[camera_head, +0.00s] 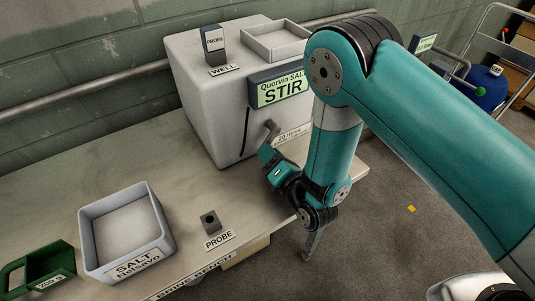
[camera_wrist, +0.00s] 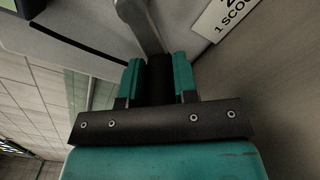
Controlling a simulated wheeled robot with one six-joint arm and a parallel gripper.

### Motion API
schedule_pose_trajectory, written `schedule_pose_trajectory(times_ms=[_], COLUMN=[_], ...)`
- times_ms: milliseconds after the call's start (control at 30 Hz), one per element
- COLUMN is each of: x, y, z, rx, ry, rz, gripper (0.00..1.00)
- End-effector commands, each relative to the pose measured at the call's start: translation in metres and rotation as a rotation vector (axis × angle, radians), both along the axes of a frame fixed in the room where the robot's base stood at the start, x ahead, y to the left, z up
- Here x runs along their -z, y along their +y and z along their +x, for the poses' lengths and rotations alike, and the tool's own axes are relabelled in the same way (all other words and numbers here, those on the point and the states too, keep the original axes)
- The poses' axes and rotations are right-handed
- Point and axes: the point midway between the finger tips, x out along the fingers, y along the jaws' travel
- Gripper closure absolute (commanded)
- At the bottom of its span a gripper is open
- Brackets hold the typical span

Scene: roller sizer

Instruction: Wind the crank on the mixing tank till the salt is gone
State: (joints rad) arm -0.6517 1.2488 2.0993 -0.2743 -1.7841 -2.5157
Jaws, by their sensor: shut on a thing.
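The mixing tank (camera_head: 210,85) is a large pale box on the bench with a "STIR" display (camera_head: 278,88) on its front. The crank (camera_head: 271,130) sticks out low on the tank's front as a grey arm, and its arm (camera_wrist: 140,22) also shows in the wrist view. My gripper (camera_head: 272,158) is at the crank. In the wrist view my gripper (camera_wrist: 159,80) has its teal fingers shut on either side of the dark crank handle (camera_wrist: 159,75). The inside of the tank is hidden, so the salt in it cannot be seen.
A grey salt bin (camera_head: 84,232) and a green scoop (camera_head: 68,262) stand at the left of the bench. A small probe holder (camera_head: 210,221) sits at the bench front. A blue drum (camera_head: 488,92) stands far right.

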Motion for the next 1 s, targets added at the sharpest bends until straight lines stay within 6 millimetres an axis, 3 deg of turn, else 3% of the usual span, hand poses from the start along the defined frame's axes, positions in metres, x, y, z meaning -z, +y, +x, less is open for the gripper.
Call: schedule_pose_trajectory(times_ms=[500, 1000], x=[0.010, 0.010], y=[-0.014, -0.017], z=[0.010, 0.012], rx=[0.001, 0.002], ry=[-0.200, -0.243], rz=[-0.293, -0.357], gripper=[0.96, 0.96])
